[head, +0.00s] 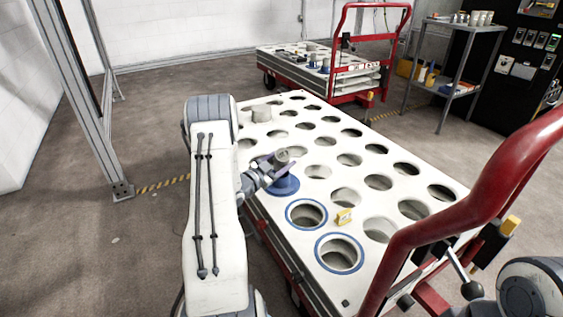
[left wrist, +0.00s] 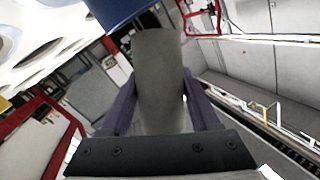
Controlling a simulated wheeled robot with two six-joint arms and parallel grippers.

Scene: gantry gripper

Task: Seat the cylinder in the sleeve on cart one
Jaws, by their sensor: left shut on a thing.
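The grey cylinder (head: 282,156) is held between the fingers of my left gripper (head: 270,167), which is shut on it. In the left wrist view the cylinder (left wrist: 160,75) stands between the two dark fingers, its far end close to a blue surface (left wrist: 115,10). The blue sleeve (head: 284,186) sits on the white, holed top of the near cart (head: 315,258), just below the gripper in the head view. Whether the cylinder touches or enters the sleeve cannot be told. My right gripper is not in view.
Two blue-ringed holes (head: 306,214) and a small yellow tag (head: 344,216) lie nearer on the cart top. The red handle (head: 470,195) rises at right. A second cart (head: 315,65) and shelf (head: 455,60) stand behind.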

